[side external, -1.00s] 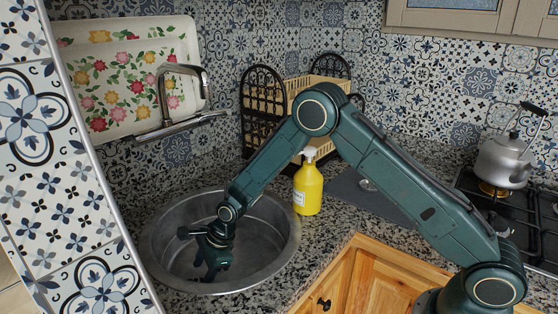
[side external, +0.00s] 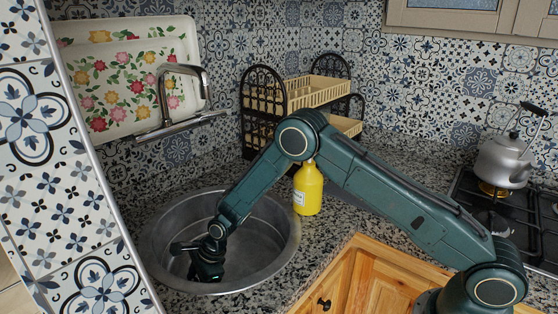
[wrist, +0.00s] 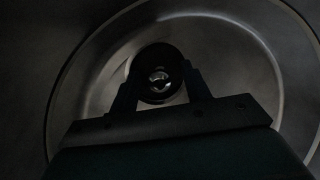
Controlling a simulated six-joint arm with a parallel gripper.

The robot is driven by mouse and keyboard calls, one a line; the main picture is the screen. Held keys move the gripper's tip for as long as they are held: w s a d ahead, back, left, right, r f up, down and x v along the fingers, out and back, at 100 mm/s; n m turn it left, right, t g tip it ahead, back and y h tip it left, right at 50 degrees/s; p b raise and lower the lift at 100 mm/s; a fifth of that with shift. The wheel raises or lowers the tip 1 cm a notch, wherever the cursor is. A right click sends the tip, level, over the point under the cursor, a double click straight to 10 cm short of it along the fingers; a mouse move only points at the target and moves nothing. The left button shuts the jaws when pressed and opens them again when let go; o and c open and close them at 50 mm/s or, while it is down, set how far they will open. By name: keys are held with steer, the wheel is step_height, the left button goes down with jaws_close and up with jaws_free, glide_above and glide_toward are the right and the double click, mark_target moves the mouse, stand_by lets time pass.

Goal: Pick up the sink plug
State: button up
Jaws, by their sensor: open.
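The sink plug (wrist: 160,74) shows in the wrist view as a dark round disc with a shiny centre, at the middle of the sink floor. My gripper (wrist: 160,90) is open, with one finger on each side of the plug as seen from the wrist. I cannot tell whether the fingers touch it. In the side view my gripper (side external: 206,272) is low inside the round metal sink (side external: 285,240). The plug is hidden there behind the gripper and the sink rim.
The sink wall surrounds my gripper. A chrome faucet (side external: 170,128) reaches over the back of the sink. A yellow soap bottle (side external: 308,190) stands right of the sink, close to my arm. A dish rack (side external: 315,92) and a kettle (side external: 504,160) stand farther off.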

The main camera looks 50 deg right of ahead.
mark_target(195, 279)
stand_by(0.4)
jaws_close()
steer(key=shift+r, duration=0.2)
step_height(195, 279, up, 20)
steer(key=shift+f, duration=0.15)
stand_by(0.6)
steer(key=shift+w+f, duration=0.1)
steer(key=shift+w, duration=0.05)
stand_by(0.6)
steer(key=shift+a+f+g+h, duration=0.15)
steer(key=shift+g+h, duration=0.3)
steer(key=shift+g, duration=0.25)
steer(key=shift+d+f+g+h, duration=0.15)
steer(key=shift+g+h, duration=0.3)
steer(key=shift+g, duration=0.25)
steer(key=shift+a, duration=0.1)
